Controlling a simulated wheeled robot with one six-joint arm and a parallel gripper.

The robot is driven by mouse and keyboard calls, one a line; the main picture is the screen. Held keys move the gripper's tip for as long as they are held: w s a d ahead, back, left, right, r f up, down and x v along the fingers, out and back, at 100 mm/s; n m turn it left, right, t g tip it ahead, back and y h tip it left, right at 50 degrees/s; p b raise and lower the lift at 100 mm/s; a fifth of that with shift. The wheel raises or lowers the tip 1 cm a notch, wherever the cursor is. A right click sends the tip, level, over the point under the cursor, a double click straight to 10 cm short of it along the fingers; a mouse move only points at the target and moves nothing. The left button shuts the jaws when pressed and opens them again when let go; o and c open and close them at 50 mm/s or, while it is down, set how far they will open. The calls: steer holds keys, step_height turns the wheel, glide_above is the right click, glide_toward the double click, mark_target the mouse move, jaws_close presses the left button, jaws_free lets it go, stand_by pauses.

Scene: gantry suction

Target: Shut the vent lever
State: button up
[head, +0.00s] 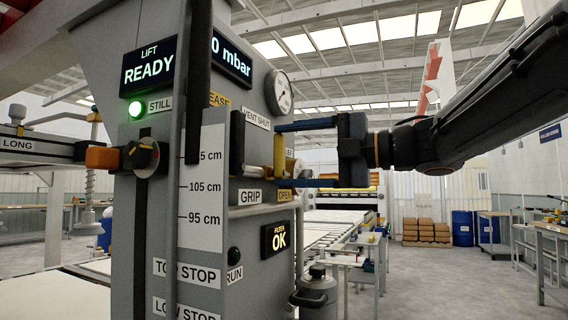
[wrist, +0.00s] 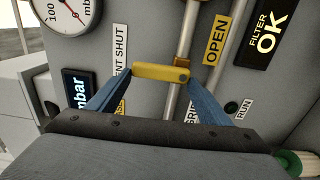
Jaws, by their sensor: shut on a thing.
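The yellow vent lever (head: 279,155) is on the front of the grey column, between the VENT SHUT label (head: 257,120) above and the yellow OPEN label (head: 285,195) below. It stands roughly upright in the head view. In the wrist view the lever (wrist: 158,73) lies across the picture, its right end by a brass fitting on a pipe. My gripper (head: 280,156) has its two blue fingers shut on the lever, one at each end of it. The fingertips also show in the wrist view (wrist: 160,78). The lever's pivot is partly hidden.
A round pressure gauge (head: 278,92) sits just above the lever. A pale grip bar (head: 262,210) runs below it, with the FILTER OK display (head: 276,238) underneath. A black upright bar (head: 198,80) stands to the left. Open floor lies at right.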

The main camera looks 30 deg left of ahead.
stand_by(0.4)
steer(key=o, duration=1.5)
steer(key=shift+s, duration=0.1)
steer(key=w+d+b, duration=0.1)
steer(key=d, duration=0.6)
steer(key=shift+d, duration=0.35)
